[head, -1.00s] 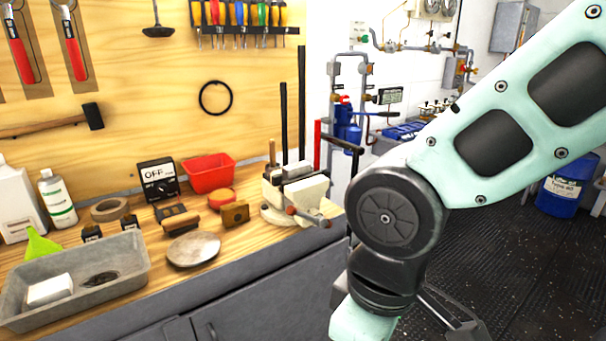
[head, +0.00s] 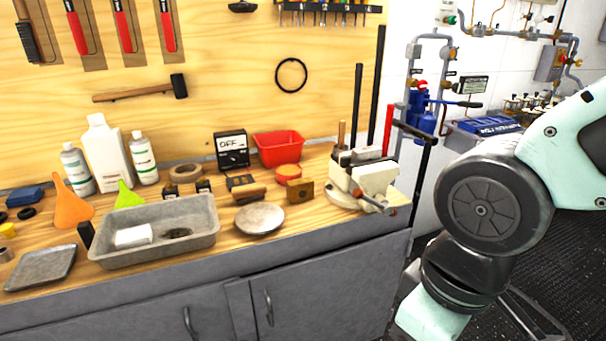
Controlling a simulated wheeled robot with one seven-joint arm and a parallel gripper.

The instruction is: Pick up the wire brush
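A brush-like tool (head: 27,42) with dark bristles hangs at the top left of the wood wall in the head view, partly cut off by the top edge. It looks like the wire brush, though it is small. A short brown wooden-handled item (head: 249,194) lies on the bench behind the round metal dish; I cannot tell whether it is a brush. My arm is at the right, far from both. My gripper is out of view below the frame.
The wooden bench (head: 330,219) holds a grey tray (head: 207,232), a round dish (head: 259,218), a vise (head: 366,180), a red bin (head: 279,149), bottles (head: 108,150) and funnels. Grey cabinets (head: 330,290) stand below. Dark floor shows at the right.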

